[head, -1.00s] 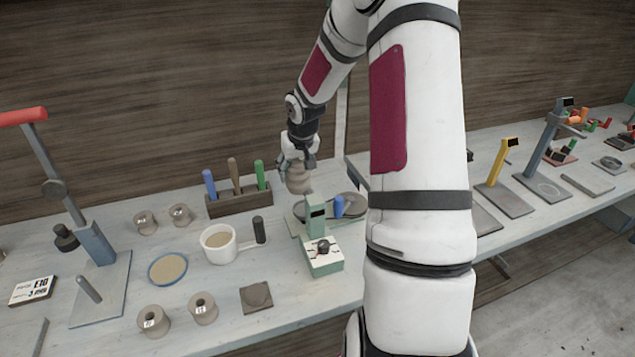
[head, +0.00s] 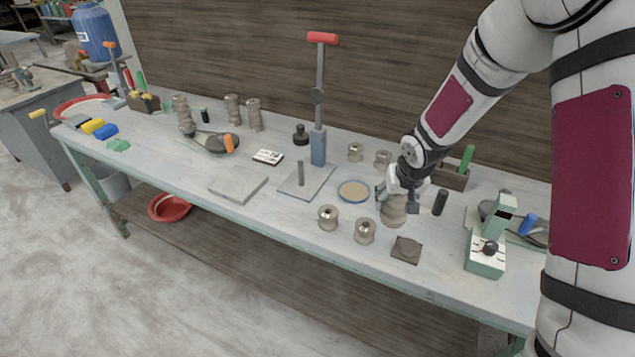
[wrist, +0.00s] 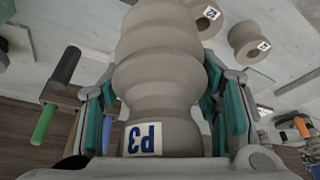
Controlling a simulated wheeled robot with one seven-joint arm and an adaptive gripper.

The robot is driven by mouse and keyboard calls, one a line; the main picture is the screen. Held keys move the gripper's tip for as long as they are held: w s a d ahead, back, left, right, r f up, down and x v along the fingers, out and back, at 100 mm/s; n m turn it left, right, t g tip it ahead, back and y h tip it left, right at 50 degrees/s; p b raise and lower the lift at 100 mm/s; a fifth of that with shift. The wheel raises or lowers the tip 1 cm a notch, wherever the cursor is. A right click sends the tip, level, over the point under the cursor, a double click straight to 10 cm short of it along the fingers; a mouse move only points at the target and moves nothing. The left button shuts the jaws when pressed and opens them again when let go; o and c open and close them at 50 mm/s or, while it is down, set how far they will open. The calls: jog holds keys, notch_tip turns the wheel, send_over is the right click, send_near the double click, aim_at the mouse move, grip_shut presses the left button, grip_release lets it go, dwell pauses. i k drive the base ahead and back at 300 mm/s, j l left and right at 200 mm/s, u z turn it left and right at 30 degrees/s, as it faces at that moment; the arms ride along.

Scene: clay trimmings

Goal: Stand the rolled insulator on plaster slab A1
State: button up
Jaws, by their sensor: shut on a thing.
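My gripper (head: 397,199) is shut on a grey-brown ribbed insulator (head: 393,214) and holds it roughly upright above the bench, near the blue-rimmed disc. In the wrist view the insulator (wrist: 160,75) lies between the green finger pads and bears a label reading P3. A flat, bare pale grey slab (head: 238,184) lies near the bench's front edge, left of the press and well left of my gripper. I can read no A1 marking on it.
The red-handled press (head: 318,148) stands between the slab and my gripper. Short spools (head: 328,217) stand near the front edge. Several tall ribbed pieces (head: 232,107) stand at the back left. The green device (head: 487,250) is at right. The bench front between slab and spools is clear.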

aim_at(239, 181)
jog(key=i+j+u, duration=0.45)
jog(key=j, duration=0.3)
jog(key=i+j+u, duration=0.4)
jog(key=i+j, duration=0.25)
